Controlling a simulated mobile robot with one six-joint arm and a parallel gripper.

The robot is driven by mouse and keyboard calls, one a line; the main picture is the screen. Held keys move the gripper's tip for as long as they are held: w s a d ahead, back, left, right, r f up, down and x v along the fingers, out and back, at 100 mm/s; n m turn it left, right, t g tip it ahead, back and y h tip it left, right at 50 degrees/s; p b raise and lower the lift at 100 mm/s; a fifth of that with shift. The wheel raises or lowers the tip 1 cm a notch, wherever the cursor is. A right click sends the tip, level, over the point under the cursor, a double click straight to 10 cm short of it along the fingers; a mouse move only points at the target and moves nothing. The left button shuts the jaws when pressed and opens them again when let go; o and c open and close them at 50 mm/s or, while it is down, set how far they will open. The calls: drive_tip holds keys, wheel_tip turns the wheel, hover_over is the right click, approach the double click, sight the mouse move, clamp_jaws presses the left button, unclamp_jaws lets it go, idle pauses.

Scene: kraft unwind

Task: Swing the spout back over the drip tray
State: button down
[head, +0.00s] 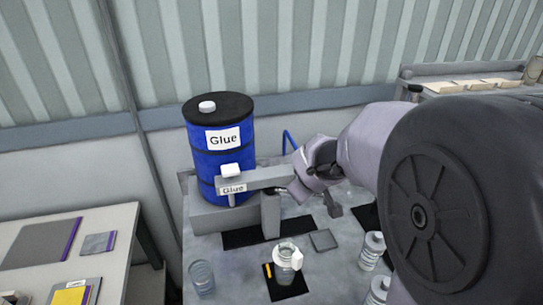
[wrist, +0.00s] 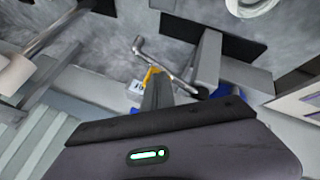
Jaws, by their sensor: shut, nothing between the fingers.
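The blue glue drum (head: 221,158) stands upright at the back, with a grey horizontal arm (head: 262,176) in front of it. In the wrist view a thin metal rod with a bent, knobbed end (wrist: 139,46), which looks like the spout, runs diagonally beyond my fingers. A black flat rectangle (head: 240,238) lies below the grey arm; I cannot tell whether it is the drip tray. My gripper (wrist: 155,76) is shut and empty, close to the rod; contact cannot be told. In the head view my wrist is right of the grey arm, and the fingertips are unclear.
A clear jar (head: 287,258) stands on a black mat (head: 289,293) in front. A glass (head: 201,278) is at left, and clear bottles (head: 372,249) are at right. A small grey square (head: 323,240) lies between. A side table (head: 115,218) stands at left.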

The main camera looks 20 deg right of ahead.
drive_tip(key=shift+w+d+r, duration=0.15)
drive_tip(key=shift+w+d, duration=0.05)
drive_tip(key=shift+d, duration=0.05)
drive_tip(key=shift+w+r, duration=0.15)
drive_tip(key=shift+r, duration=0.05)
idle(0.4)
